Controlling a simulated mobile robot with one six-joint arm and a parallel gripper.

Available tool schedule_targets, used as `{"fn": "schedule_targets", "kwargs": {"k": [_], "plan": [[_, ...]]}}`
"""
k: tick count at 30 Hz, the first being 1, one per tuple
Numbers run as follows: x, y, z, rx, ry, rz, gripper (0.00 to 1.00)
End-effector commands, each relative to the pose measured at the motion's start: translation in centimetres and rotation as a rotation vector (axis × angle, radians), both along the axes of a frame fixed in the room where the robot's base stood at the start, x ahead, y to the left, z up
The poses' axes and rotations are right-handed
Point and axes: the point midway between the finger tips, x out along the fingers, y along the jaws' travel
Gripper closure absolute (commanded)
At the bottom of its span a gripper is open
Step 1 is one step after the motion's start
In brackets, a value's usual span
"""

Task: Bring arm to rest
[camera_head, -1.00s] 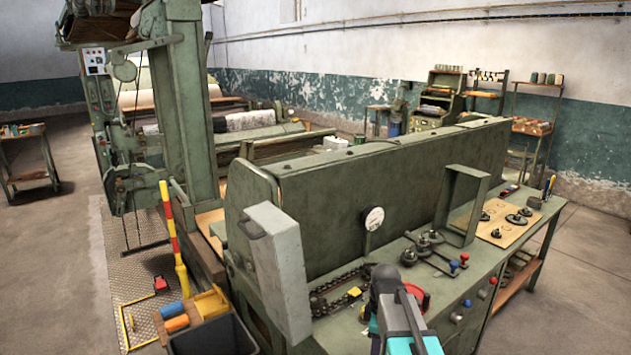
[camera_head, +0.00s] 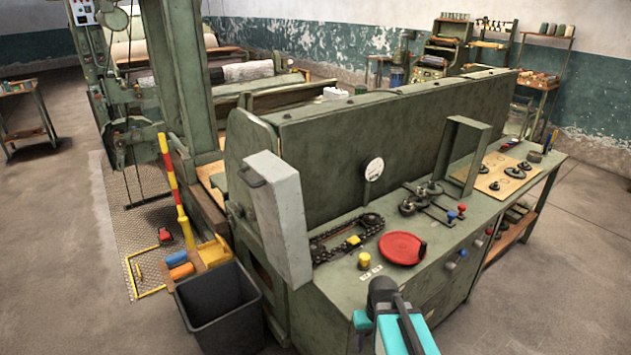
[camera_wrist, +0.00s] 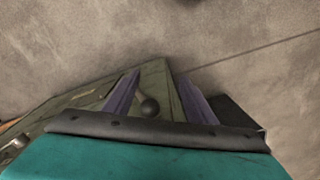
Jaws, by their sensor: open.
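My arm (camera_head: 400,330) shows at the bottom of the head view, teal and dark grey, in front of the green bench's near edge. Its fingertips cannot be made out there. In the wrist view my gripper (camera_wrist: 157,88) has its two purple-grey fingers spread apart with nothing held between them. Beyond them are a corner of a green surface, a dark round knob (camera_wrist: 150,107) and the concrete floor.
Floor at the lower right is clear.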

Motion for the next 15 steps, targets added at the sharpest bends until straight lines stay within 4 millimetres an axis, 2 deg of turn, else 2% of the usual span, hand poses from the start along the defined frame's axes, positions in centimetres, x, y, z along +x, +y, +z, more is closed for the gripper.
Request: {"fn": "schedule_targets", "kwargs": {"k": [6, 15], "plan": [[-1.6, 0.1, -1.4, 0.001, 0.001, -0.143, 0.49], [-5.2, 0.0, -7.4, -0.005, 0.088, -0.136, 0.49]]}}
